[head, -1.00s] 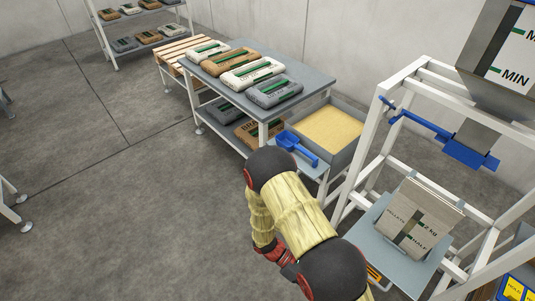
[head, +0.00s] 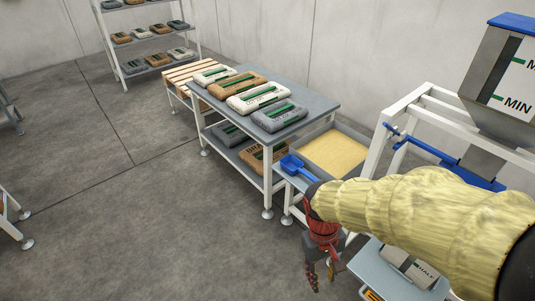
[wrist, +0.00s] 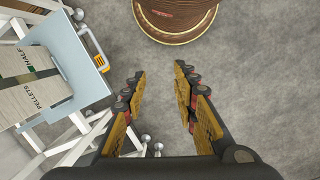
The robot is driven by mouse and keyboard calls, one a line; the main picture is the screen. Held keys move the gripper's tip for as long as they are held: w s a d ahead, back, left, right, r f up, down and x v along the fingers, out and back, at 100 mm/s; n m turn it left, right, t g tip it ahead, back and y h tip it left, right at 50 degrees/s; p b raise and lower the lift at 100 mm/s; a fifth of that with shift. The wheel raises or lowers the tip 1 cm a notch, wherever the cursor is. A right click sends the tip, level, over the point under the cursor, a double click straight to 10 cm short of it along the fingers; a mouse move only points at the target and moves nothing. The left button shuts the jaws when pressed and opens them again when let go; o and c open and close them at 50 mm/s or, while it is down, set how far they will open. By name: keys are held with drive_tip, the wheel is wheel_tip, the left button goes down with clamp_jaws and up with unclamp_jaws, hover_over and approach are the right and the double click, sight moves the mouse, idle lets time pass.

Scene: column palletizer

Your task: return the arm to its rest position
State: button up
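My gripper (wrist: 160,98) is open in the wrist view, its two fingers apart with only grey floor between them. In the head view my gripper (head: 320,276) hangs at the end of my yellow-sleeved arm, pointing down beside the stand with the small shelf. It holds nothing. The arm crosses the right side of the head view and hides part of that stand.
A brown round object (wrist: 175,20) is ahead on the floor. The sack table (head: 318,98), yellow-filled bin (head: 337,152), blue scoop (head: 298,168) and hopper (head: 500,85) stand nearby.

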drive_tip(key=s+d+r+m+t, duration=0.1)
drive_tip(key=r+t, duration=0.1)
drive_tip(key=r, duration=0.4)
drive_tip(key=s+d+r+m+t+y, duration=0.1)
drive_tip(key=d+r+t, duration=0.1)
drive_tip(key=r, duration=0.4)
drive_tip(key=s+d+r+m+t, duration=0.1)
drive_tip(key=r+t, duration=0.2)
drive_tip(key=r, duration=0.4)
drive_tip(key=shift+s+d+t, duration=0.25)
drive_tip(key=shift+d+t, duration=0.05)
